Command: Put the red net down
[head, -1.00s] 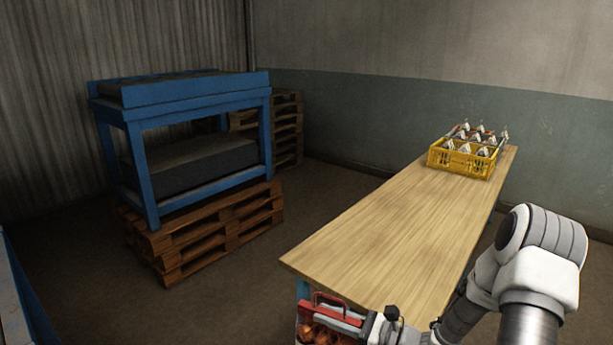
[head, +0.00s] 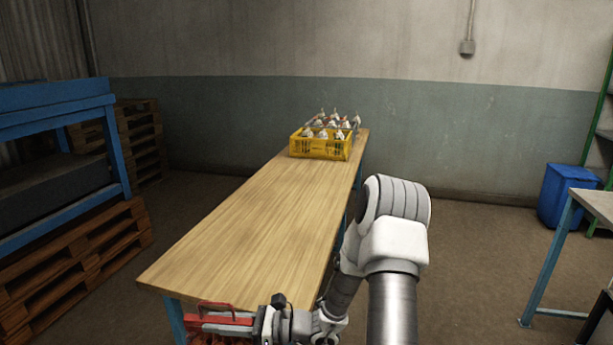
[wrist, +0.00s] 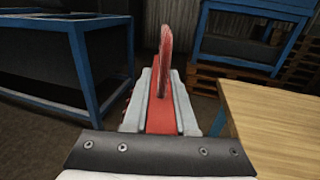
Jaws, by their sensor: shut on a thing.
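The red net (head: 210,338) hangs at the bottom edge of the head view, mostly cut off by the frame. Its red top band and upright loop handle also show in the wrist view (wrist: 165,60). My gripper (head: 222,322) is shut on the band, with a pale finger on each side of it in the wrist view (wrist: 158,105). The net is beside the near end of the wooden table (head: 235,230), apart from its top as far as I can see. The lower part of the net is hidden.
A yellow crate (head: 320,148) with several white-topped sacks stands at the table's far end. A blue rack (head: 60,110) on pallets (head: 75,250) is at left. A blue bin (head: 560,195) and another table (head: 598,200) are at right.

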